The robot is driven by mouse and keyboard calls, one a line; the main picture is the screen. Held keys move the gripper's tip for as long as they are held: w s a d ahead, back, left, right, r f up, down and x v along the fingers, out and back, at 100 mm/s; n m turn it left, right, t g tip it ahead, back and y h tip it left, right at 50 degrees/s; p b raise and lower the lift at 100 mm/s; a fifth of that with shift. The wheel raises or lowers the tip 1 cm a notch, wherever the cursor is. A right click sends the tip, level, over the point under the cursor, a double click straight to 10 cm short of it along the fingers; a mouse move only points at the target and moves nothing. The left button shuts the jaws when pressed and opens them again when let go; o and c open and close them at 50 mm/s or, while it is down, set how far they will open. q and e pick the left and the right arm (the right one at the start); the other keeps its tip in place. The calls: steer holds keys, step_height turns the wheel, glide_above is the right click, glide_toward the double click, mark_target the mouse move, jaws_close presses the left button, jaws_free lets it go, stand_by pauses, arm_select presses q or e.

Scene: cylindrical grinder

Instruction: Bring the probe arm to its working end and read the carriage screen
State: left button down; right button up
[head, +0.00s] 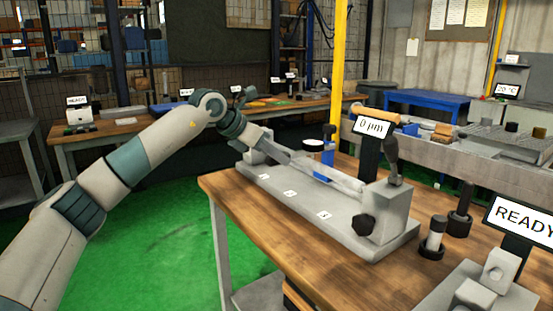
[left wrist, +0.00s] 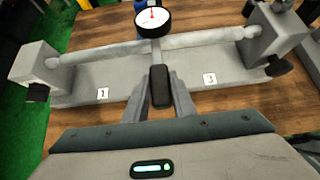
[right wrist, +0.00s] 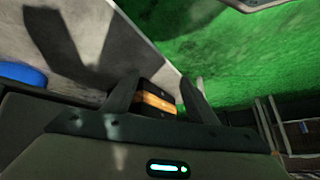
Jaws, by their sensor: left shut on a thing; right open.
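My left gripper (left wrist: 160,90) is shut on a black handle (left wrist: 160,76) in the left wrist view. The handle joins a short grey arm (left wrist: 156,48) below a round white dial with a red needle (left wrist: 153,19), at the bar's middle. The bar (left wrist: 198,41) lies between two end blocks on a grey base. The handle is between plates 1 (left wrist: 103,93) and 3 (left wrist: 210,79). In the head view, the carriage screen (head: 374,127) reads 0 µm. My right gripper (right wrist: 163,84) is open and empty, and shows only in the right wrist view.
The fixture base (head: 345,228) stands on a wooden bench (head: 330,275). A READY screen (head: 522,220), dark pegs (head: 459,222) and a grey block (head: 497,272) are at the right. A yellow post (head: 337,70) rises behind. Green floor (head: 170,250) is free at the left.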

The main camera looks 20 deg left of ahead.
arm_select(q)
steer(key=shift+f+b, duration=0.3)
arm_select(e)
steer(key=shift+w+a+r+t+y, duration=0.3)
steer(key=shift+a, duration=0.3)
arm_select(q)
steer(key=c, duration=1.5)
jaws_free()
steer(key=shift+f, duration=0.1)
steer(key=shift+s+a, duration=0.1)
steer(key=shift+s+a+r, duration=0.25)
steer(key=shift+s+r, duration=0.05)
steer(key=shift+r, duration=0.25)
steer(key=v, duration=1.6)
steer(key=shift+s+a+f, duration=0.1)
steer(key=shift+s+f, duration=0.05)
steer(key=shift+f, duration=0.1)
arm_select(e)
steer(key=shift+s+d+f, duration=0.1)
steer(key=shift+d, duration=0.1)
steer(key=shift+a, duration=0.1)
